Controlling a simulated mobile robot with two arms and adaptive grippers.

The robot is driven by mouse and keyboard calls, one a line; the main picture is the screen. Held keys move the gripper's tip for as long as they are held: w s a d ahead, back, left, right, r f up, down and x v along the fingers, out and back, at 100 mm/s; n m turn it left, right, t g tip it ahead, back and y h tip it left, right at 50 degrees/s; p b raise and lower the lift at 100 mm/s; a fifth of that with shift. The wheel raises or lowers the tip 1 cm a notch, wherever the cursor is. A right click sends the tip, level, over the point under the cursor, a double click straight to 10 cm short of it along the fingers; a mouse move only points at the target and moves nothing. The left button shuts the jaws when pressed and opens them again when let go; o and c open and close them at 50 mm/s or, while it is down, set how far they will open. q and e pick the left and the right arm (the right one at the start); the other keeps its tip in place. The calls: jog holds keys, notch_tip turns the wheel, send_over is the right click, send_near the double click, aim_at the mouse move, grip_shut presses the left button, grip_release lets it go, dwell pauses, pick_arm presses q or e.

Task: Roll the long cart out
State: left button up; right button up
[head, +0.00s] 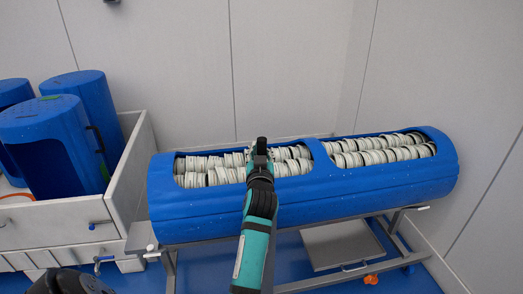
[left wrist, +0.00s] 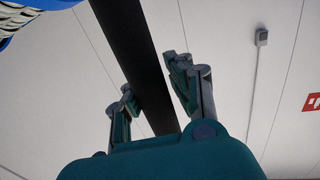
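The long cart (head: 165,262) is a grey metal frame in the head view. It bears a long blue tub (head: 300,205) lying on its side, with two openings full of pale ring-shaped pieces (head: 222,176). My left gripper (head: 261,150) appears in front of the tub's middle; I cannot tell whether it touches anything. In the left wrist view its fingers (left wrist: 152,88) are apart. A dark bar (left wrist: 135,60) runs behind or between them; I cannot tell which. A blue edge (left wrist: 40,4) shows at the top left. My right gripper is not in view.
A white bin (head: 60,228) with upright blue tubs (head: 45,130) stands at the left, close to the cart's left end. Pale walls (head: 290,60) close off the back and right. Blue floor (head: 410,280) shows below the cart, with a grey panel (head: 340,245) under the tub.

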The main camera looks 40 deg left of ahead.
pick_arm(q)
jog(key=shift+o, duration=1)
jog(key=shift+s+r, duration=0.15)
jog(key=shift+s, duration=0.05)
jog(key=o, duration=0.4)
jog(key=shift+r, duration=0.1)
jog(key=shift+w, duration=0.2)
notch_tip(320, 180, up, 10)
